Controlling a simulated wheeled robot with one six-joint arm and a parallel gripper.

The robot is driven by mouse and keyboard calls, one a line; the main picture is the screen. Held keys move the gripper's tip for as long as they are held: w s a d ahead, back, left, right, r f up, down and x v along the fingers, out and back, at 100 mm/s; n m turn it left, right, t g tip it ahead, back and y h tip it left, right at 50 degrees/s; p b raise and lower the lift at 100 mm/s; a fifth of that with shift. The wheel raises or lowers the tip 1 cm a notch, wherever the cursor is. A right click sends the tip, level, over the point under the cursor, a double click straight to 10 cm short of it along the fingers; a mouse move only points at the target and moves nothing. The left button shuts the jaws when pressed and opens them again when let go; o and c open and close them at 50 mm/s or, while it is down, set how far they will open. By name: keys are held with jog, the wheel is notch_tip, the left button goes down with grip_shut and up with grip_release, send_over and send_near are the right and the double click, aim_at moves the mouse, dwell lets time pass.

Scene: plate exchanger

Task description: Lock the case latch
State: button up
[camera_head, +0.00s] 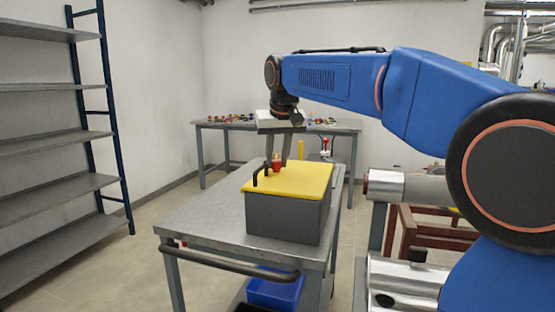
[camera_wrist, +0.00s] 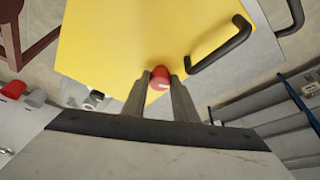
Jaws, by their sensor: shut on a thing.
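The case has a grey body (camera_head: 283,219) and a flat yellow lid (camera_head: 300,178), and stands on a metal cart. The lid looks closed. A red latch knob (camera_head: 277,164) with a small white mark sits on the lid, beside a black handle (camera_head: 260,176). My gripper (camera_head: 278,160) points down over the lid. In the wrist view, the gripper fingers (camera_wrist: 160,88) are shut on the red latch (camera_wrist: 159,77), one on each side. The yellow lid (camera_wrist: 120,40) and the black handle (camera_wrist: 222,48) also show there. The latch's base is partly hidden by the fingers.
The metal cart (camera_head: 200,215) has free room left of the case and a push bar (camera_head: 225,266) in front. A blue bin (camera_head: 275,290) is on its lower level. A back table (camera_head: 215,125) holds several small parts. Shelves (camera_head: 50,145) stand at left.

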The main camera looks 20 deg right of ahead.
jog(key=m+h, duration=0.1)
jog(key=m, duration=0.2)
jog(key=m+h, duration=0.1)
jog(key=m, duration=0.2)
jog(key=shift+a+g, duration=0.2)
jog(key=shift+g, duration=0.2)
jog(key=shift+m, duration=0.3)
jog(key=o, duration=0.8)
jog(key=v, duration=1.7)
jog(key=shift+a+r, duration=0.15)
jog(key=shift+a, duration=0.15)
